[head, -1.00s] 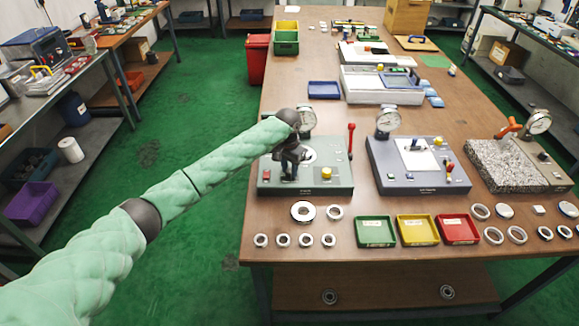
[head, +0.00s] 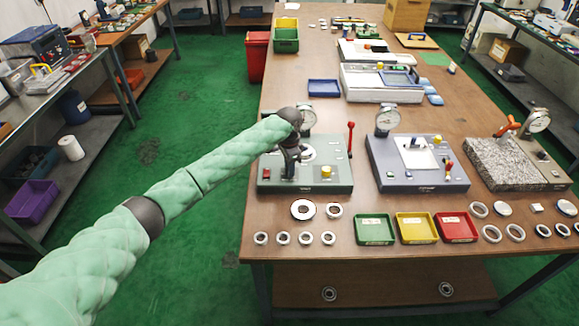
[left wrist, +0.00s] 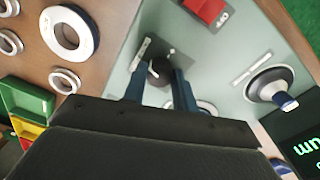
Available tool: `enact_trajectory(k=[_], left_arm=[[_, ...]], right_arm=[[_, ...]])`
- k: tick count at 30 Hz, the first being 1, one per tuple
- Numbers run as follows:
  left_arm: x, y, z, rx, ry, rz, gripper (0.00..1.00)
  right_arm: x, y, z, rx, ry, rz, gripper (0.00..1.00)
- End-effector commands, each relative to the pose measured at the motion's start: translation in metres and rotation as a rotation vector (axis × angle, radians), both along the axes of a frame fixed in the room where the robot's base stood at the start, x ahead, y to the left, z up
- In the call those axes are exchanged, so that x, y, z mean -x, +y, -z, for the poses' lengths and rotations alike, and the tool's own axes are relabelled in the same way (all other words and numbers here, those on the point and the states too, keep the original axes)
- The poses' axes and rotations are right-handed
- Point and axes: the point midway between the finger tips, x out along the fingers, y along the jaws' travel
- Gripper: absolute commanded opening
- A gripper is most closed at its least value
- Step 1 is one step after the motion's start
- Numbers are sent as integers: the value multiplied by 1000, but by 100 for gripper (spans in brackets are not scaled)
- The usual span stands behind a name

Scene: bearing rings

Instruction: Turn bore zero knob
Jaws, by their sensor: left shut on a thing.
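The bore gauge station is a grey-green box (head: 333,178) at the near left of the table, with a dial, a red lever and a yellow button. My left gripper (head: 289,176) points down at its left front part. In the left wrist view its two dark blue fingers (left wrist: 160,82) stand on either side of a small dark round knob (left wrist: 161,70) on the panel, and are shut on it. A label strip lies beside the knob. The knob is hidden by the gripper in the head view. My right gripper is not in view.
A red switch (left wrist: 206,9) and a silver-black knob with a blue tip (left wrist: 272,90) sit near the gripper. Metal rings (head: 303,210) and green, yellow and red trays (head: 375,241) lie in front of the station. A blue-grey gauge station (head: 377,176) stands to the right.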

Motion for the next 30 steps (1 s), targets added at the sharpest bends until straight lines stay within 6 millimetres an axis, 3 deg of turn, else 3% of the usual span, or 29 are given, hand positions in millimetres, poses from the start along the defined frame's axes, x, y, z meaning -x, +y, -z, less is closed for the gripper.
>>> enact_trajectory(k=[11,12,15,27,30], left_arm=[[-1,0,-1,0,-1,2,5],[-1,0,-1,0,-1,2,34],[-1,0,-1,0,-1,2,50],[-1,0,-6,1,-1,2,50],[-2,0,-16,2,-2,2,50]], right_arm=[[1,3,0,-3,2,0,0],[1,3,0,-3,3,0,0],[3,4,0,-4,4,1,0],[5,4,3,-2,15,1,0],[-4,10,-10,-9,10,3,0]])
